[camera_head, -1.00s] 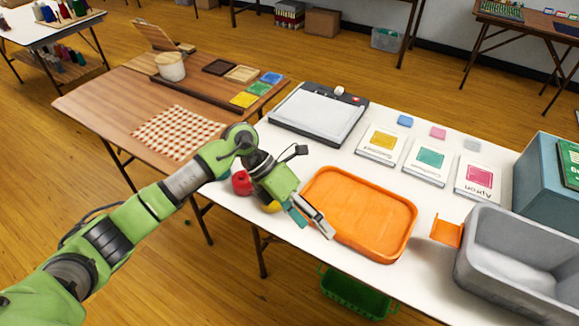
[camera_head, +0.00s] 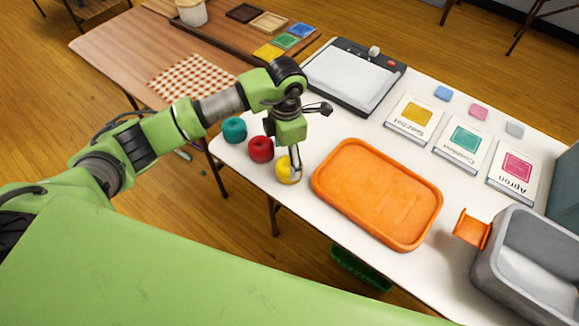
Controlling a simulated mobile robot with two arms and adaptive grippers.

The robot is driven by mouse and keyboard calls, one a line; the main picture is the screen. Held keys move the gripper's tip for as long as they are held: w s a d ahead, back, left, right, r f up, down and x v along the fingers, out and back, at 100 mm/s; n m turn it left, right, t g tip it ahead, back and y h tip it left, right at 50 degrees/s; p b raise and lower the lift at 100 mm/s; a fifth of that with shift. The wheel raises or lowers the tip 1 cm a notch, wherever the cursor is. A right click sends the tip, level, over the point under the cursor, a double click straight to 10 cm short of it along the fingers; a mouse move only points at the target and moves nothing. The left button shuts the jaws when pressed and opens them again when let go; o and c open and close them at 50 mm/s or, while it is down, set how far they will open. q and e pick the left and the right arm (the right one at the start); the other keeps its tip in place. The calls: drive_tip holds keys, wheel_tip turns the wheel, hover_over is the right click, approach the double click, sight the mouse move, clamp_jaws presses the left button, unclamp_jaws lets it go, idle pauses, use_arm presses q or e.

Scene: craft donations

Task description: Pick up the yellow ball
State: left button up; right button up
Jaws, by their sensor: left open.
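The yellow ball (camera_head: 285,172) sits on the white table near its front left edge, just left of the orange tray (camera_head: 340,205). My left gripper (camera_head: 292,168) points down over the ball, its open fingers at the ball and partly covering it. Whether the fingers touch the ball I cannot tell. A red ball (camera_head: 260,149) and a teal ball (camera_head: 234,130) stand in a row to the left of the yellow one. My right gripper is not in view.
A grey bin (camera_head: 485,262) with an orange piece (camera_head: 471,229) beside it stands at the right. Several labelled packets, such as the yellow one (camera_head: 411,118), and a flat white-topped device (camera_head: 352,77) lie toward the back. A wooden table (camera_head: 125,55) adjoins at the left.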

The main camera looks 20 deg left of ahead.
sight(289, 164)
use_arm(q)
drive_tip(key=shift+f, duration=0.35)
drive_tip(key=f, duration=0.1)
drive_tip(key=f+p, duration=0.1)
drive_tip(key=f, duration=0.1)
drive_tip(key=shift+d+f+p, duration=0.2)
drive_tip(key=shift+f+p, duration=0.1)
drive_tip(key=shift+w+f, duration=0.1)
drive_tip(key=shift+f, duration=0.4)
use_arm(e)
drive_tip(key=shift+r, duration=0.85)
use_arm(q)
drive_tip(key=c, duration=1.2)
